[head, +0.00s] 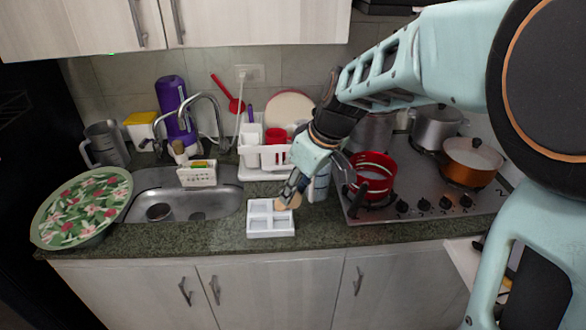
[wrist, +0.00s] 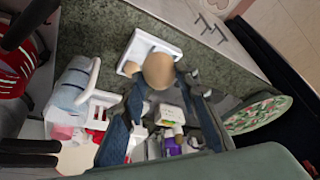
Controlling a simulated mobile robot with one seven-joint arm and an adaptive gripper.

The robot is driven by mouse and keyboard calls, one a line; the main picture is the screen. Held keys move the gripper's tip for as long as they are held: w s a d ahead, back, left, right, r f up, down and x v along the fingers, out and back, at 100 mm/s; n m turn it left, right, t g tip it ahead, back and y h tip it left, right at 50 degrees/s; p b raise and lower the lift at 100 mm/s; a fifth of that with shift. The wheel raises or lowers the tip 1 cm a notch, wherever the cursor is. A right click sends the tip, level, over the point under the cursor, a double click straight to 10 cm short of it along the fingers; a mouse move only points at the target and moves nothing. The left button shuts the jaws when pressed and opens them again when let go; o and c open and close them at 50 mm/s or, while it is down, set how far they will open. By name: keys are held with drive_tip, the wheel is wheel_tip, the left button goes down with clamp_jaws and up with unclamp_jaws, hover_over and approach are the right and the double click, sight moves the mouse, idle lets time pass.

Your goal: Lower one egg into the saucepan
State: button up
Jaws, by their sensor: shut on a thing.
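My gripper (head: 290,192) is shut on a brown egg (wrist: 159,71), holding it at or just above the right side of a white compartment tray (head: 270,232) on the counter. In the wrist view the egg sits between the fingertips, with the white tray (wrist: 172,50) behind it. A second tan, rounded shape (wrist: 132,68) shows beside it at the tray; I cannot tell whether it is another egg. A red saucepan (head: 374,185) stands on the stove to the right of my gripper; part of it shows at the left edge of the wrist view (wrist: 12,80).
The stove (head: 425,190) also holds a copper pot (head: 470,170) and a steel pot (head: 436,127). A white dish rack (head: 262,160) stands behind the tray. The sink (head: 195,205) and a floral plate (head: 80,205) are to the left.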

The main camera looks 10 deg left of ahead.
drive_tip(key=w+d+r+p, duration=0.2)
drive_tip(key=w+d+p, duration=0.3)
drive_tip(key=w+d, duration=1.7)
drive_tip(key=w, duration=0.3)
drive_tip(key=shift+w+r+p, duration=0.25)
drive_tip(key=shift+r+p, duration=0.05)
drive_tip(key=shift+a, duration=0.1)
drive_tip(key=shift+w+a, duration=0.2)
drive_tip(key=shift+a, duration=0.1)
drive_tip(key=shift+f, duration=0.15)
wheel_tip(320, 180, down, 10)
drive_tip(key=b, duration=0.6)
drive_tip(key=shift+r, duration=0.25)
idle(0.6)
drive_tip(key=shift+f+b, duration=1.15)
drive_tip(key=shift+f, duration=0.65)
idle(0.9)
